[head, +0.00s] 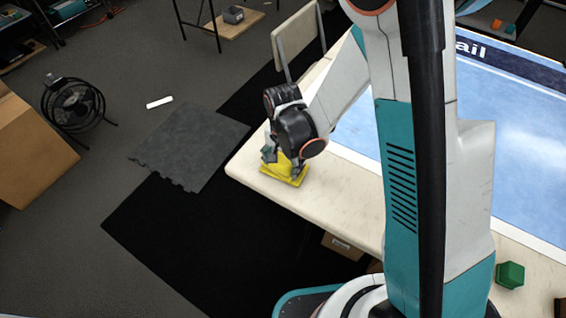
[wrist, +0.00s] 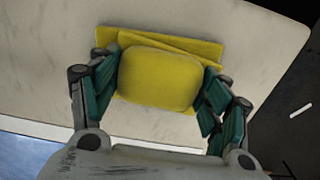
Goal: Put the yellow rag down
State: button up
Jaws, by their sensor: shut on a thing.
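The yellow rag (head: 287,170) is at the left corner of the pale table (head: 345,195) in the head view. My gripper (head: 280,158) is over it, pointing down. In the wrist view the rag (wrist: 160,77) is bunched up between the two teal fingers of my gripper (wrist: 160,90), which are shut on it. A flatter folded part of the rag spreads beyond the fingers over the table top (wrist: 60,60). I cannot tell whether the flat part touches the table or hangs just above it.
A blue mat (head: 480,130) covers much of the table to the right. A green block (head: 510,274) sits near the table's front right. The table edge is close to the rag. A fan (head: 73,105) and a cardboard box (head: 30,150) stand on the floor at left.

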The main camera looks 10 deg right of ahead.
aim_at(283, 161)
jog(key=shift+f, duration=0.1)
jog(key=o, duration=1.2)
notch_tip(283, 161, up, 12)
jog(key=p, duration=0.5)
jog(key=s+d+r+n+t, duration=0.3)
jog(key=s+d+r, duration=0.3)
jog(key=r, duration=0.4)
jog(key=s+d+r+n+t, duration=0.4)
jog(key=s+d+r, duration=0.3)
jog(key=r, duration=0.3)
jog(key=shift+d+r+n, duration=0.3)
jog(key=shift+d+r, duration=0.05)
jog(key=shift+d, duration=0.3)
